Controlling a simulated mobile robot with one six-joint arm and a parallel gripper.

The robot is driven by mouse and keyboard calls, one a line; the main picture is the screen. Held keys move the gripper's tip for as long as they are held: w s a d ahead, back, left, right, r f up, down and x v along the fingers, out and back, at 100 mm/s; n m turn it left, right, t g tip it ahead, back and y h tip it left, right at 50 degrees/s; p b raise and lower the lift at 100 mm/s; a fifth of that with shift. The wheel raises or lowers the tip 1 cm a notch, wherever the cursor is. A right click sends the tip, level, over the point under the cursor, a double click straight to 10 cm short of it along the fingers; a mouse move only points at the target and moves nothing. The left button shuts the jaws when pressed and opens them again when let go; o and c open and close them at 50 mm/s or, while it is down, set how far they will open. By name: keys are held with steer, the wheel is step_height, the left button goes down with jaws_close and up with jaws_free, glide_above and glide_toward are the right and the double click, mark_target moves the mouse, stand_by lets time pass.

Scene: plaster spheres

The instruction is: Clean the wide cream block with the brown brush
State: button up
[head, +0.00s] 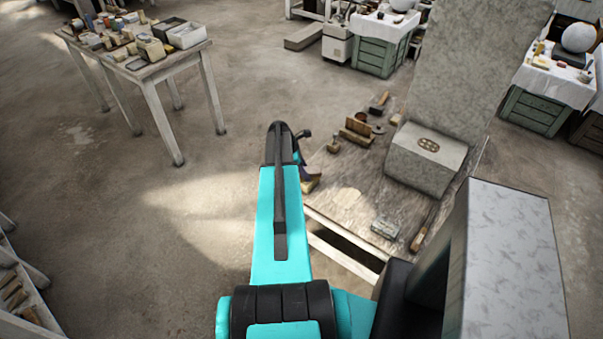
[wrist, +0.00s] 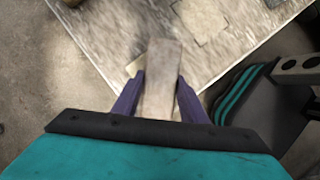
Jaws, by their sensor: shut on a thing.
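My gripper (wrist: 160,92) is shut on a long grey-brown piece that looks like the brown brush (wrist: 160,80), blurred in the wrist view. In the head view my gripper (head: 308,176) is over the left edge of the low worktable, partly hidden by my arm. A small cream piece (wrist: 135,66), perhaps the wide cream block, shows just left of the held piece. A tan-cream piece (head: 311,185) also shows under my gripper in the head view. I cannot tell whether the held piece touches it.
The worktable (head: 330,208) also bears a large grey stone block (head: 428,160), an upright brown block (head: 356,128), a small grey-green block (head: 385,228) and a long brown-handled tool (head: 424,228). A cluttered table (head: 150,72) stands at upper left. Floor between is clear.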

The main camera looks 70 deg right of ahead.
steer(key=shift+s+d, duration=0.1)
stand_by(0.3)
steer(key=shift+s+d, duration=0.25)
steer(key=shift+s, duration=0.2)
steer(key=shift+w+f, duration=0.1)
stand_by(0.4)
steer(key=shift+w+a, duration=0.6)
steer(key=shift+w, duration=0.3)
steer(key=shift+w+a, duration=0.3)
steer(key=shift+w, duration=0.2)
steer(key=shift+w+a, duration=0.25)
steer(key=shift+w, duration=0.2)
steer(key=shift+s+d, duration=0.1)
steer(key=shift+s, duration=0.1)
